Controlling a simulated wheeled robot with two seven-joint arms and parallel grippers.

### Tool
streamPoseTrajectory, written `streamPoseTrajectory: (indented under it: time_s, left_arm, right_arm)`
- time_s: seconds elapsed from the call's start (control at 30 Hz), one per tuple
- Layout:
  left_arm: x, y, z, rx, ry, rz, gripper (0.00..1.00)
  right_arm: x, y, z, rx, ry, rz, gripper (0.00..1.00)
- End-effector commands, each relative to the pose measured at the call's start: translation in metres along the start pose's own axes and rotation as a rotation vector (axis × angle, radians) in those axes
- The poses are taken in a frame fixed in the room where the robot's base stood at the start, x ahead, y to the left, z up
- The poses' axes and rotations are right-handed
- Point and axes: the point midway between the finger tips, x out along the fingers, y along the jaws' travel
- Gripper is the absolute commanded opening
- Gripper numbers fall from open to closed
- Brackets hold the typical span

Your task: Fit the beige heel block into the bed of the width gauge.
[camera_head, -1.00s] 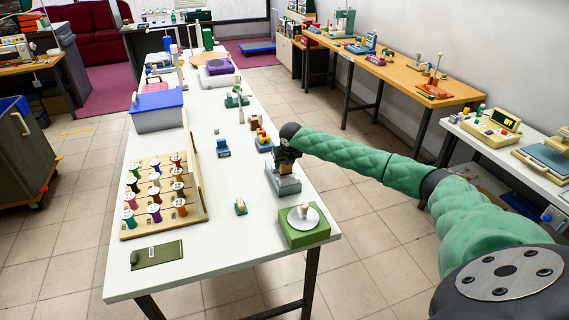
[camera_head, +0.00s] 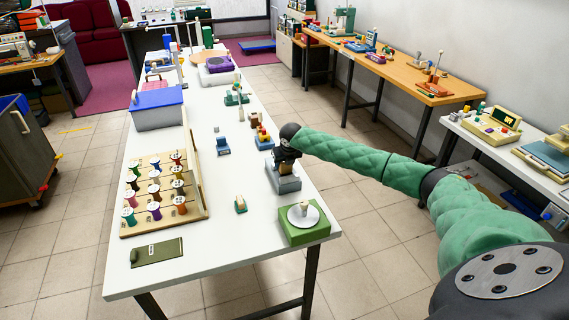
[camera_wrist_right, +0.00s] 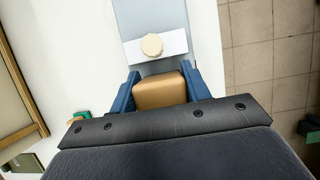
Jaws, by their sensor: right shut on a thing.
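My right gripper (camera_head: 285,158) reaches over the grey width gauge (camera_head: 287,186), which stands near the right edge of the white table. In the right wrist view its blue fingers (camera_wrist_right: 160,90) are shut on the beige heel block (camera_wrist_right: 160,93), gripping it from both sides. The gauge's grey surface (camera_wrist_right: 150,14) also shows there, with a white strip and a round cream knob (camera_wrist_right: 151,45) just past the block. The block is at or just above the gauge; whether it touches the bed is hidden by the gripper. My left gripper is out of view.
A green unit with a white disc (camera_head: 304,222) stands at the near right of the gauge. A blue tray with coloured pieces (camera_head: 264,140) is close behind it. A spool rack (camera_head: 158,192) stands to the left; a small green-and-tan block (camera_head: 240,204) lies between.

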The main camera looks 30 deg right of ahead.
Motion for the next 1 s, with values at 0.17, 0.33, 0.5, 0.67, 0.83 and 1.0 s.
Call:
streamPoseTrajectory:
  time_s: [0.17, 0.33, 0.5, 0.67, 0.83, 1.0]
  left_arm:
    - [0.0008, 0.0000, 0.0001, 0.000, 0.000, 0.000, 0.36]
    - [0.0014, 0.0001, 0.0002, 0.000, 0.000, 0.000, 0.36]
    - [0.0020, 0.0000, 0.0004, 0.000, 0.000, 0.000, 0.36]
    - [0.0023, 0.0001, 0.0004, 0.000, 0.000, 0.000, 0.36]
    - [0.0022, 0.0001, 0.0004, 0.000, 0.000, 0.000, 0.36]
    - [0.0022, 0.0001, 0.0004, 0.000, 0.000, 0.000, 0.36]
  right_arm:
    - [0.0021, 0.0001, -0.0009, 0.000, 0.000, 0.000, 0.24]
    - [0.0040, 0.0001, -0.0017, 0.000, 0.000, 0.000, 0.24]
    - [0.0059, 0.0001, -0.0026, 0.000, 0.000, 0.000, 0.24]
    - [0.0073, 0.0001, -0.0032, 0.000, 0.000, 0.000, 0.49]
    - [0.0071, 0.0001, -0.0031, 0.000, 0.000, 0.000, 0.72]
    - [0.0072, 0.0001, -0.0033, 0.000, 0.000, 0.000, 0.74]
